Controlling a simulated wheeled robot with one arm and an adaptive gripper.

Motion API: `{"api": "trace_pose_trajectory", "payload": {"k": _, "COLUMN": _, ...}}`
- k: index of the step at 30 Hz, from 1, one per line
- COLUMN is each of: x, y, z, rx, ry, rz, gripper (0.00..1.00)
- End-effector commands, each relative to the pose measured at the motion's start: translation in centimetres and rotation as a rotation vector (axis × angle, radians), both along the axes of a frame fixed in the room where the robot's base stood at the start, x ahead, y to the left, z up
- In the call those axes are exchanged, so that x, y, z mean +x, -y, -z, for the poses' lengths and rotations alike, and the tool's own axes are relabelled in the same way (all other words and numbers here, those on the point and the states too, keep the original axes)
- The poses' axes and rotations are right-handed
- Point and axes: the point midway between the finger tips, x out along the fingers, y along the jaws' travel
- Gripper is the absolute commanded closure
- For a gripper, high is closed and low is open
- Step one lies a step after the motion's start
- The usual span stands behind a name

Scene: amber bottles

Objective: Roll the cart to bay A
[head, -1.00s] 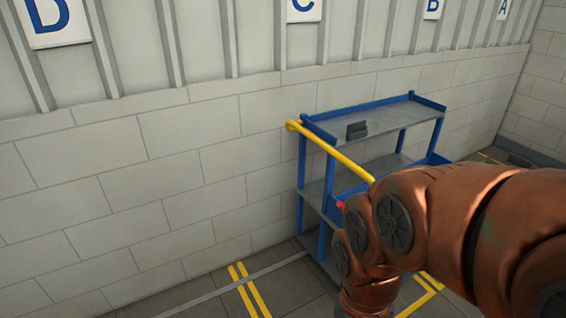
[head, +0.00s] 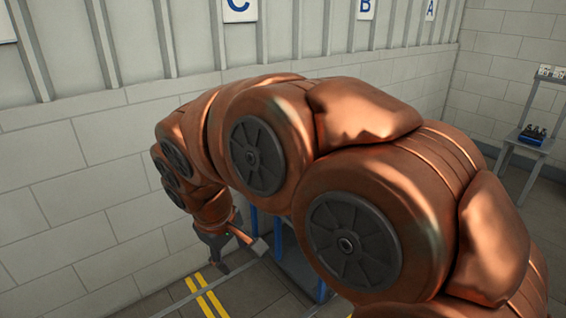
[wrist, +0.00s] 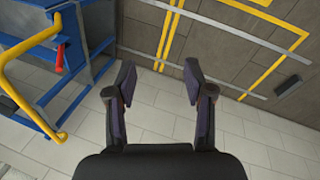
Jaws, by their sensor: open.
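The cart is mostly hidden behind my arm in the head view; only blue legs (head: 284,255) show below it, near the wall. In the wrist view the cart's blue frame (wrist: 93,40) stands at the left, with its yellow handle (wrist: 22,100) bent toward the lower left and a red knob (wrist: 60,57). My gripper (wrist: 159,78) is open and empty, to the right of the cart and apart from the handle in that view. In the head view my gripper (head: 226,248) hangs low, left of the legs. The bay A sign (head: 431,9) is on the wall at the far right.
Signs C (head: 238,9) and B (head: 366,8) hang left of A. Yellow double lines (head: 207,296) mark the floor. A dark block (wrist: 288,88) lies on the floor.

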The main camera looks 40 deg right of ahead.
Motion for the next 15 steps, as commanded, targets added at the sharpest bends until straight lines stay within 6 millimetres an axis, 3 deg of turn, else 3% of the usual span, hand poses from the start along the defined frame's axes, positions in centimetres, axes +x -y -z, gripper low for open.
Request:
{"api": "trace_pose_trajectory", "payload": {"k": 1, "x": 2.3, "y": 1.1, "z": 1.6, "rx": -0.029, "ry": 0.027, "rz": -0.015, "gripper": 0.47}}
{"api": "trace_pose_trajectory", "payload": {"k": 9, "x": 12.8, "y": 8.4, "z": 2.6, "rx": -0.214, "ry": 0.161, "rz": -0.08, "gripper": 0.47}}
{"api": "trace_pose_trajectory", "payload": {"k": 15, "x": 19.5, "y": 14.5, "z": 3.1, "rx": -0.365, "ry": 0.247, "rz": -0.102, "gripper": 0.47}}
